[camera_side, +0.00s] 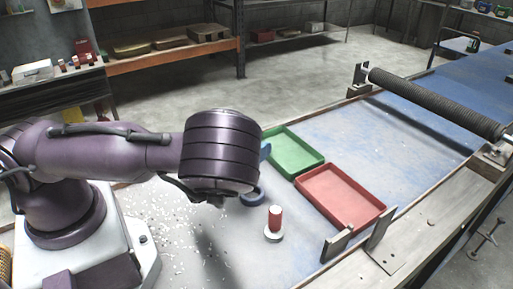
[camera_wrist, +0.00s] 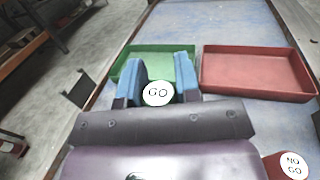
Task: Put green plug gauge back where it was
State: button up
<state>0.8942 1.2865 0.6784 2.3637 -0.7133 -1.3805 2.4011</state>
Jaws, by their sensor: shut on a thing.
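My gripper (camera_wrist: 160,80) shows two blue-padded fingers in the wrist view, shut on the green plug gauge (camera_wrist: 158,93). Its white end face reads "GO" and faces the wrist camera; most of its body is hidden. In the side view, my wrist hides the gauge, and only parts of the blue fingers (camera_side: 256,195) show. The red plug gauge (camera_side: 275,221) stands upright on a white base, to the right of my gripper in the side view. Its white "NO GO" face (camera_wrist: 294,166) shows at the wrist view's lower right corner.
A green tray (camera_side: 312,167) and a red tray (camera_side: 377,222) lie side by side on the blue worktop, beyond my gripper. Metal brackets (camera_side: 379,238) stand near the front edge. A dark ribbed roller (camera_side: 435,103) spans the right. White bits litter the surface near my base.

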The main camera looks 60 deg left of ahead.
jog(key=s+a+r+y, duration=0.1)
jog(key=s+a, duration=0.1)
jog(key=a, duration=1)
jog(key=shift+h, duration=0.5)
jog(key=shift+w+d+f, duration=0.1)
jog(key=shift+d+f, duration=0.05)
jog(key=shift+f, duration=1.1)
jog(key=shift+w+d+f, duration=0.1)
jog(key=shift+f, duration=1.2)
jog(key=shift+w+d+f, duration=0.1)
jog(key=shift+d+f, duration=0.05)
jog(key=shift+f, duration=1.1)
jog(key=shift+f, duration=0.15)
jog(key=o, duration=1)
jog(key=shift+s, duration=0.15)
jog(key=v, duration=0.7)
jog(key=shift+s+d, duration=0.1)
jog(key=shift+s, duration=0.05)
